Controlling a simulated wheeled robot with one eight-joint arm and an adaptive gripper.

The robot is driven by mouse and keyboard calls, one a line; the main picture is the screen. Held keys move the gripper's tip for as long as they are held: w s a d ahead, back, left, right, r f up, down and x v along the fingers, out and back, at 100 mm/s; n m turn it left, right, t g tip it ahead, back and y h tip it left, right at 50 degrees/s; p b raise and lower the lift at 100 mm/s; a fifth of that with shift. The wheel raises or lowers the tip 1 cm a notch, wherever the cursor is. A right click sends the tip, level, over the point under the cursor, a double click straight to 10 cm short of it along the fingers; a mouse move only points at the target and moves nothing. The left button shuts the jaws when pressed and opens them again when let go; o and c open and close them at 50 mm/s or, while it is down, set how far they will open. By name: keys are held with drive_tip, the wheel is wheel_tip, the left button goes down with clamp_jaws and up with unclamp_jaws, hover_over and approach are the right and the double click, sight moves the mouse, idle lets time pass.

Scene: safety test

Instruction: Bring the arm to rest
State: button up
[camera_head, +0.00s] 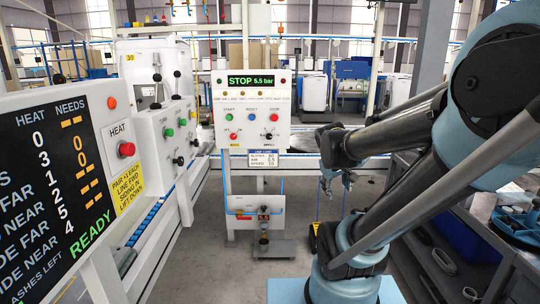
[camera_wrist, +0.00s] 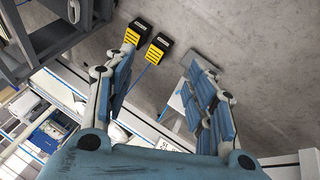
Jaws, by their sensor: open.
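My gripper (camera_head: 338,182) hangs at the end of my bent arm, right of the middle in the head view, in front of the aisle floor. In the wrist view my gripper (camera_wrist: 165,60) has its two blue-padded fingers spread well apart. The gripper touches nothing that I can see.
A white control panel (camera_head: 252,112) reading STOP 5.5 bar stands left of my gripper. A HEAT/NEEDS board (camera_head: 55,190) fills the left. Dark shelving (camera_head: 455,262) is under my arm at right. Two yellow-black floor pedals (camera_wrist: 157,50) show in the wrist view.

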drive_tip(key=s+a+f+m+g+y, duration=0.1)
drive_tip(key=s+a+f, duration=0.1)
drive_tip(key=s, duration=0.4)
drive_tip(key=s+a+f+m+g+y, duration=0.1)
drive_tip(key=s+a+f+y, duration=0.1)
drive_tip(key=s, duration=0.5)
drive_tip(key=shift+s+a+f+m+g, duration=0.15)
drive_tip(key=shift+a+f+m+g, duration=0.2)
drive_tip(key=shift+f, duration=0.25)
drive_tip(key=shift+w+f, duration=0.2)
drive_tip(key=shift+w, duration=0.25)
